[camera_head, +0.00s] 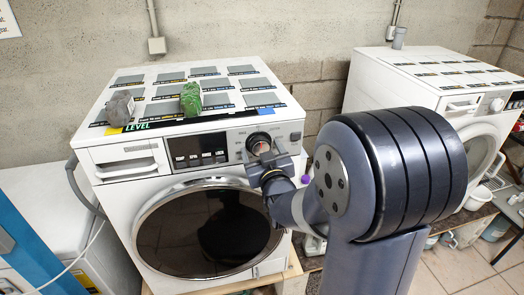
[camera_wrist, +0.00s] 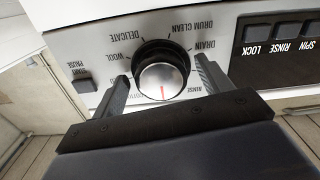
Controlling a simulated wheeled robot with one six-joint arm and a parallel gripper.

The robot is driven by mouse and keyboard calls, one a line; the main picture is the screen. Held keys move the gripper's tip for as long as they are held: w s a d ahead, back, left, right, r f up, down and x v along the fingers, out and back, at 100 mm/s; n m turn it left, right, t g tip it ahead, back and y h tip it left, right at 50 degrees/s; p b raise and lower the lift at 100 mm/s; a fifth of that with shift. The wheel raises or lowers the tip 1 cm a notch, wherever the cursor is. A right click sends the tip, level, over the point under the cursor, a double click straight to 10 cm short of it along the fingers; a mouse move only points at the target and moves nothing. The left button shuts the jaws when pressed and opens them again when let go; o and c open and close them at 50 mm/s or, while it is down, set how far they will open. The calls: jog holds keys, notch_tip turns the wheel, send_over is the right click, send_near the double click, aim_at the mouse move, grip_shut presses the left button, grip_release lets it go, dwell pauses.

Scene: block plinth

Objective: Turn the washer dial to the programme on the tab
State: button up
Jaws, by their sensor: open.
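The washer dial (camera_head: 258,142) is a silver knob with a black collar, at the right of the front panel of the left washer (camera_head: 110,198). In the wrist view the dial (camera_wrist: 162,80) has a red mark pointing down the picture. Around it I read WOOL, DELICATE, DRUM CLEAN, DRAIN and RINSE; the lower labels are partly hidden by my gripper. My gripper (camera_wrist: 163,72) is open, one finger on each side of the dial, with a visible gap at the left finger. A blue tab (camera_head: 265,110) sits on the washer's top front edge; its writing is too small to read.
The round door (camera_head: 208,233) is shut below the panel. Panel buttons (camera_wrist: 288,32) lie right of the dial in the wrist view. A second washer (camera_head: 385,88) stands at the right.

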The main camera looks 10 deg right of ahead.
jog(key=c, duration=1)
jog(key=shift+f+b, duration=0.1)
jog(key=shift+b, duration=0.4)
jog(key=m+b, duration=0.7)
jog(key=b, duration=0.2)
jog(key=shift+a+m, duration=0.15)
jog(key=shift+m, duration=0.25)
jog(key=shift+b, duration=0.3)
